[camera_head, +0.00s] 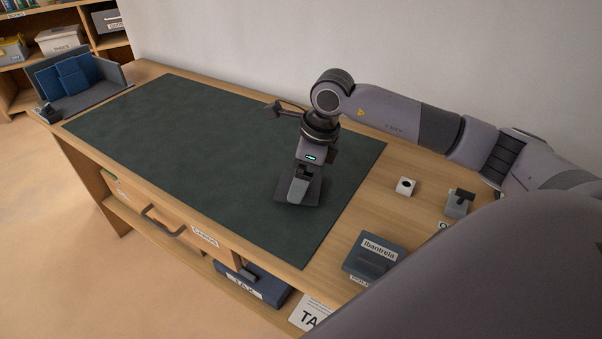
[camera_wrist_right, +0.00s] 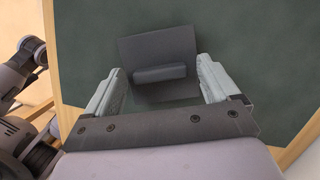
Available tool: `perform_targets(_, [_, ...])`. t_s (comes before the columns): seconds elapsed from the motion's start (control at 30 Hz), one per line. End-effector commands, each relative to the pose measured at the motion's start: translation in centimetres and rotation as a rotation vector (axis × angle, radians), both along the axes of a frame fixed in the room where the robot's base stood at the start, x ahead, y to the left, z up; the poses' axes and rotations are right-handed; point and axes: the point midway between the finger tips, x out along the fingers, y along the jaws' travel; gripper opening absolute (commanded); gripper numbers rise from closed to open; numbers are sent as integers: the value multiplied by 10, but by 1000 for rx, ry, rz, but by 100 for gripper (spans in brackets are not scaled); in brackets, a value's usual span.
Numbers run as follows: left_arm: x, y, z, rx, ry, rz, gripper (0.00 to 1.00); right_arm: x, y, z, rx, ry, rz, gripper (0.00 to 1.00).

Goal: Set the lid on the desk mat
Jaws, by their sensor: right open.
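The lid (camera_head: 317,190) is a dark grey square plate with a raised bar handle (camera_wrist_right: 160,73). It appears to lie flat on the desk mat (camera_head: 190,130), near the mat's right end. The desk mat is dark green and covers most of the wooden desk; it also shows around the lid in the wrist view (camera_wrist_right: 85,50). In the head view the right gripper (camera_head: 298,190) hides part of the lid. My left gripper is not in view.
A grey tray with blue items (camera_head: 72,82) stands at the desk's far left end. The mat's left and middle are clear.

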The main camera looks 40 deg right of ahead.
Motion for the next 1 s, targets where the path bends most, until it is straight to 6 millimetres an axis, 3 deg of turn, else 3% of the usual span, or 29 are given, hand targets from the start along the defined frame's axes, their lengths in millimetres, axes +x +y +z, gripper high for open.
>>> perform_targets(0.17, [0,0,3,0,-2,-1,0,-1,-2,14,-1,-5,0,88])
perform_targets(0.63, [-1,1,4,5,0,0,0,-19,-20,104,-1,-3,-1,88])
perform_targets(0.8, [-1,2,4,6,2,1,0,-22,-22,117,0,0,1,88])
perform_targets(1.0, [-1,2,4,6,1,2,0,-23,-23,119,0,0,0,88])
